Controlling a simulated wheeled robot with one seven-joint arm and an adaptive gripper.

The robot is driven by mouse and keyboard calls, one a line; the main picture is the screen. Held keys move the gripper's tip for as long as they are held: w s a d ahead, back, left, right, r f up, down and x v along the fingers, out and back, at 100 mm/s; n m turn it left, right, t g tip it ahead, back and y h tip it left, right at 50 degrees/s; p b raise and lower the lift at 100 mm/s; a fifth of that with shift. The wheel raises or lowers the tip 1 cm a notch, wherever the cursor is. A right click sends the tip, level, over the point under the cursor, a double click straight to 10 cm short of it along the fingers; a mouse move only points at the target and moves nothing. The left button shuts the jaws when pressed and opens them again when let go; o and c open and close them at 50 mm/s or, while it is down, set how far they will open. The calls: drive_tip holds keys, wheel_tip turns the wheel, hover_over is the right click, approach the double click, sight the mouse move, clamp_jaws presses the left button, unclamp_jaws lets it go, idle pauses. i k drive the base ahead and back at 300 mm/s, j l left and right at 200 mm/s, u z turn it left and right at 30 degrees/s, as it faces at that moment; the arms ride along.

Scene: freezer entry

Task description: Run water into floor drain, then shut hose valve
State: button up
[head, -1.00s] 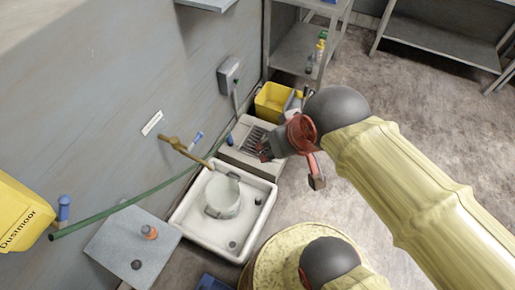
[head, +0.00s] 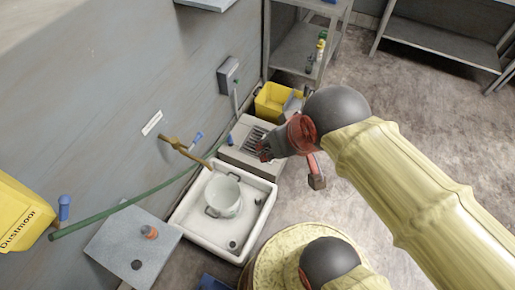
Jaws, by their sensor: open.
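A green hose (head: 125,208) runs along the wall, from an end near the yellow box at left toward the grey wall box. A brass tap (head: 184,150) juts from the wall above a white basin, with a blue-handled piece (head: 197,138) beside it. I cannot tell which fitting is the hose valve or whether it is open. A slotted grate (head: 256,139), which looks like the floor drain, sits in a pale block behind the basin, partly hidden by my gripper. My gripper (head: 290,166) is open, red and dark, beside the grate's right side. No clear water stream shows.
The white basin (head: 181,217) holds a pale pot (head: 223,196). A yellow bucket (head: 271,104) stands behind the grate. A grey box (head: 228,74) is on the wall. A grey slab (head: 118,248) with small items lies front left. Open floor (head: 410,110) is at right.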

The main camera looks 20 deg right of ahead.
sight(64, 201)
drive_tip(key=j+u, duration=0.1)
drive_tip(key=u, duration=1.25)
drive_tip(key=k+j, duration=0.05)
